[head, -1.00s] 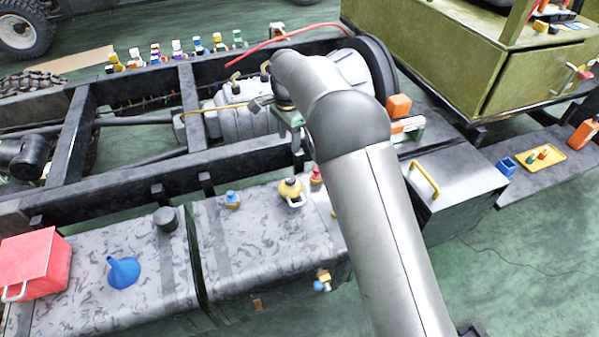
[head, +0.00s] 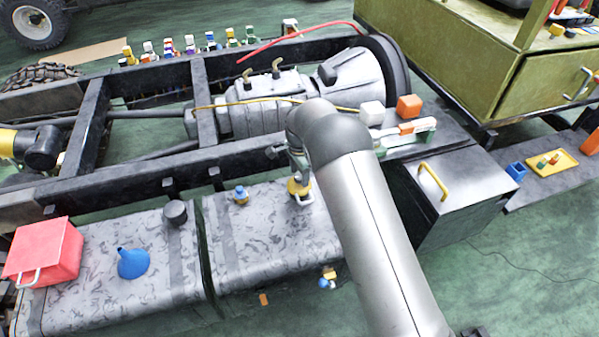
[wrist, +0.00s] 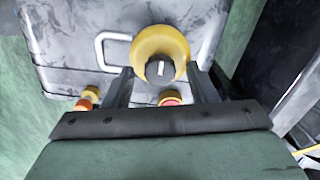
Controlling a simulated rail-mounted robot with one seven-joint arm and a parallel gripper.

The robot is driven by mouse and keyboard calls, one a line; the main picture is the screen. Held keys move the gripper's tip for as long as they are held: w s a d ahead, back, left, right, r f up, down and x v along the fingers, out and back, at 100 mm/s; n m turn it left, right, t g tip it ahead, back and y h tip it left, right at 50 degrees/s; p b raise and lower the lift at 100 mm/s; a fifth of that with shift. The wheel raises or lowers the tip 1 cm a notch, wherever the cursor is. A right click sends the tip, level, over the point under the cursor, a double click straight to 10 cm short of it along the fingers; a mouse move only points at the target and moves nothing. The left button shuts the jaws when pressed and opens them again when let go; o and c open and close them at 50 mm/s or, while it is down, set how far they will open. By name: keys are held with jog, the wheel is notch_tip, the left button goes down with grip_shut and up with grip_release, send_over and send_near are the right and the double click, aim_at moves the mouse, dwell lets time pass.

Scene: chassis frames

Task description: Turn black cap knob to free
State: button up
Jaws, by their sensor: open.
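A round yellow fitting (wrist: 166,44) with a dark knob (wrist: 153,71) in its middle shows in the wrist view. A pale bar crosses the knob. The fitting stands on the grey tank (head: 262,258), and in the head view the yellow fitting (head: 301,193) is partly covered by my gripper (head: 298,170). My gripper is open, and in the wrist view its two fingers lie on either side of the fitting's near edge. I cannot tell whether they touch it. A separate black cap (head: 175,212) sits on the tank at the left.
A white handle (wrist: 112,50) is beside the fitting. A red-topped fitting (wrist: 171,101) shows between the finger bases. A blue-topped fitting (head: 240,195), blue funnel (head: 133,263) and red can (head: 45,252) stand left. The chassis rail (head: 120,187) runs behind.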

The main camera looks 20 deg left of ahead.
jog(key=c, duration=1)
jog(key=shift+n, duration=0.3)
jog(key=n+b, duration=0.2)
jog(key=n, duration=0.1)
jog(key=shift+f+n+b, duration=0.1)
jog(key=shift+n+b, duration=0.2)
jog(key=shift+b, duration=0.05)
jog(key=n+b, duration=0.1)
jog(key=n, duration=0.3)
jog(key=shift+n+b, duration=0.3)
jog(key=shift+b, duration=0.1)
jog(key=n+b, duration=0.1)
jog(key=n, duration=0.3)
jog(key=shift+n, duration=2.5)
